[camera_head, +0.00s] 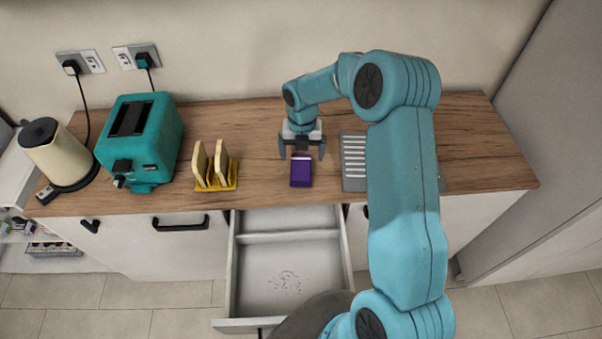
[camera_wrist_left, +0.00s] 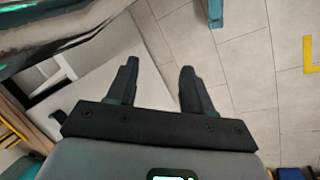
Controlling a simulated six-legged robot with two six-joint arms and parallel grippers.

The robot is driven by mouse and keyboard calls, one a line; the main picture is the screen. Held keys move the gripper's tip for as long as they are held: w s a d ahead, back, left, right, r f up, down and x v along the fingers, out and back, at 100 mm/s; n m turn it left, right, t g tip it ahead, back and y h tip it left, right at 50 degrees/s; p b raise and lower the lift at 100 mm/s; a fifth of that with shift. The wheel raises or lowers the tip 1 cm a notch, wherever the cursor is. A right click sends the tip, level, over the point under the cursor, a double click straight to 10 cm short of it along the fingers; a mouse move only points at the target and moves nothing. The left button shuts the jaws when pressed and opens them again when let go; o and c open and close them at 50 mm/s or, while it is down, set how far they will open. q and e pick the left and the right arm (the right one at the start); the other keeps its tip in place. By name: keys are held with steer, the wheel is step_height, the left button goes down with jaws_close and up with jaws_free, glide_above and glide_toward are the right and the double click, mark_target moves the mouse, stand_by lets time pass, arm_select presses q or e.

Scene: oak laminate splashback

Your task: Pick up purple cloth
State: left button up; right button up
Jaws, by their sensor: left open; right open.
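The purple cloth (camera_head: 301,172) lies folded on the wooden counter, near its front edge, in the head view. My right gripper (camera_head: 301,153) is open and points down just behind and above the cloth, with its fingers spread to either side. I cannot tell whether it touches the cloth. In the left wrist view my left gripper (camera_wrist_left: 158,85) is open and empty, above the tiled floor and away from the counter top. The left gripper does not show in the head view.
A yellow rack (camera_head: 222,184) with bread slices stands left of the cloth, then a teal toaster (camera_head: 150,140) and a cream kettle (camera_head: 60,155). A grey slotted tray (camera_head: 353,165) lies to the right, partly behind my arm. An open drawer (camera_head: 285,275) juts out below.

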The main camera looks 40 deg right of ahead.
mark_target(301, 166)
steer(key=shift+a+f+b, duration=0.1)
steer(key=shift+f+b, duration=0.3)
steer(key=shift+f, duration=0.2)
step_height(301, 166, down, 4)
steer(key=b, duration=0.3)
steer(key=shift+w, duration=0.1)
steer(key=shift+w+f, duration=0.1)
steer(key=shift+f, duration=0.1)
steer(key=shift+a+r, duration=0.1)
steer(key=shift+r, duration=0.2)
steer(key=c, duration=1.1)
